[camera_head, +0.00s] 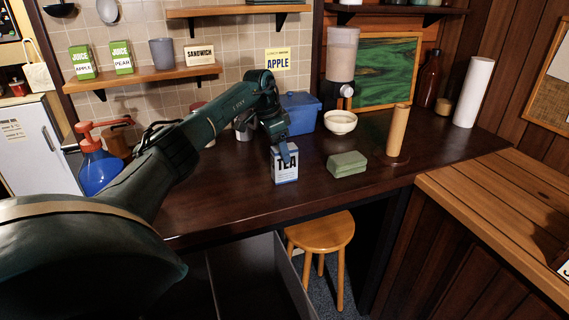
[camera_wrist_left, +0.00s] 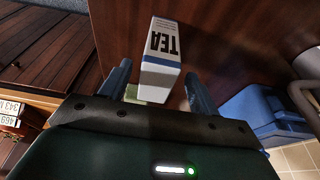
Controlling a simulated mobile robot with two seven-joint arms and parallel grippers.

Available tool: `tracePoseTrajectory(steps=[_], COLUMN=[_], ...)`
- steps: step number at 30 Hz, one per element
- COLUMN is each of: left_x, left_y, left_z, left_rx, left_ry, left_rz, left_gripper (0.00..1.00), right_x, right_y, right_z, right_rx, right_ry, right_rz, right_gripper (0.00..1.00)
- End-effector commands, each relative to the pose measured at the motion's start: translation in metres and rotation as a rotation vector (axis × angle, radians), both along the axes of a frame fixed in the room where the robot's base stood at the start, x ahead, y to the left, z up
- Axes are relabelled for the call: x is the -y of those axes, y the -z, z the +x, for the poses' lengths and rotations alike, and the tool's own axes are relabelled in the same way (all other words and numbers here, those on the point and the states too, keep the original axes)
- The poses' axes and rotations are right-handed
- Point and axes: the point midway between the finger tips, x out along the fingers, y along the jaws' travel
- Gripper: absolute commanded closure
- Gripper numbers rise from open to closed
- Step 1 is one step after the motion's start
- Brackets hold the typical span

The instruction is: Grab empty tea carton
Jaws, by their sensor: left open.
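The tea carton (camera_head: 285,165) is a small white and blue box marked TEA, standing upright on the dark wooden counter (camera_head: 225,205). My left gripper (camera_head: 281,148) reaches down at the top of the carton. In the left wrist view the carton (camera_wrist_left: 162,52) lies between the two blue fingers of my left gripper (camera_wrist_left: 160,88), with a finger on each side. The fingers are open, with gaps visible beside the carton. Whether a finger touches the carton cannot be told. My right gripper is not in view.
A green sponge-like block (camera_head: 347,164) lies right of the carton. Behind are a blue box (camera_head: 300,113) and a white bowl (camera_head: 340,122). A tan cylinder (camera_head: 398,130) stands farther right. A blue spray bottle (camera_head: 97,170) stands left, near my arm. The front counter is clear.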

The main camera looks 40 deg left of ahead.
Motion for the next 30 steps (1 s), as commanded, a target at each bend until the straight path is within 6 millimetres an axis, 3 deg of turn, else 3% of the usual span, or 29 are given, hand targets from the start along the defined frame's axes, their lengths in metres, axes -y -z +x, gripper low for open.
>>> tracePoseTrajectory(steps=[10,19,30], left_x=[0.01,0.01,0.01], left_y=[0.043,0.049,0.048], left_z=[0.012,0.013,0.013], left_rx=[-0.002,0.0,0.0], left_ry=[0.0,0.001,0.001], left_rz=[-0.002,-0.001,-0.001], left_gripper=[0.38,0.38,0.68], right_x=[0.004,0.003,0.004], right_y=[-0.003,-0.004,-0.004], right_z=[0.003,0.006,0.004], right_rx=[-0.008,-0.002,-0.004], right_ry=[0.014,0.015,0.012], right_rz=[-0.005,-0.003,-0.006], right_gripper=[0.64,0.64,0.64])
